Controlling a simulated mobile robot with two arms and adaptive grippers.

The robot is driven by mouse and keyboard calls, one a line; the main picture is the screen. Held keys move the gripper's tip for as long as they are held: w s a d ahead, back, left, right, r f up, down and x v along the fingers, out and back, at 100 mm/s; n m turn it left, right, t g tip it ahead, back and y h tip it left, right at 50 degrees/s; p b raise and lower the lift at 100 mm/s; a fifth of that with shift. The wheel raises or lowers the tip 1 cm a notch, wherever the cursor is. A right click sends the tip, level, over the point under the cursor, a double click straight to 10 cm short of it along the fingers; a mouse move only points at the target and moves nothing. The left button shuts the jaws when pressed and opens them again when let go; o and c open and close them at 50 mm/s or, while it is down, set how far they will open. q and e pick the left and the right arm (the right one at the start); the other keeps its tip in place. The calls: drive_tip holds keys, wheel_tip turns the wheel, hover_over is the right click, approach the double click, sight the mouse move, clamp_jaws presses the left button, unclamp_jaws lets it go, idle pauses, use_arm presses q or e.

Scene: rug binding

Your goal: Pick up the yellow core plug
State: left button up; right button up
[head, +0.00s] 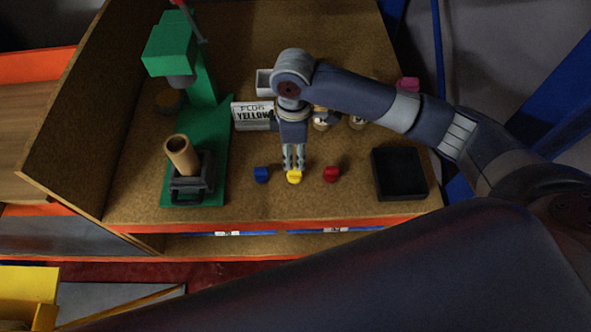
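The yellow core plug (294,177) stands on the brown bench top, between a blue plug (261,175) and a red plug (331,174). My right gripper (294,166) points down right at the yellow plug, its two fingers a small gap apart at the plug's top. I cannot tell whether the fingers are closed on it. The plug appears to rest on the bench. A sign reading "PLUG YELLOW" (252,115) stands behind. My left gripper is not in view.
A black tray (399,194) lies at the right. Several small jars (320,121) stand behind my arm. The bench front edge is clear.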

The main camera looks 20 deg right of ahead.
sight(295, 169)
drive_tip(key=shift+f, duration=0.95)
wheel_tip(295, 169, down, 4)
drive_tip(key=shift+w+d+f+p, duration=0.1)
drive_tip(key=shift+p, duration=0.65)
drive_tip(key=shift+f, duration=0.6)
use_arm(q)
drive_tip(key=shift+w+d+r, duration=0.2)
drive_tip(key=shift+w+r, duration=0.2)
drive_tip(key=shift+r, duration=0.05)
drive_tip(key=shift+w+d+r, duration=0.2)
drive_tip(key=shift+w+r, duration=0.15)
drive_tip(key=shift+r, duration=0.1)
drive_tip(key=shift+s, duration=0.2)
use_arm(e)
clamp_jaws()
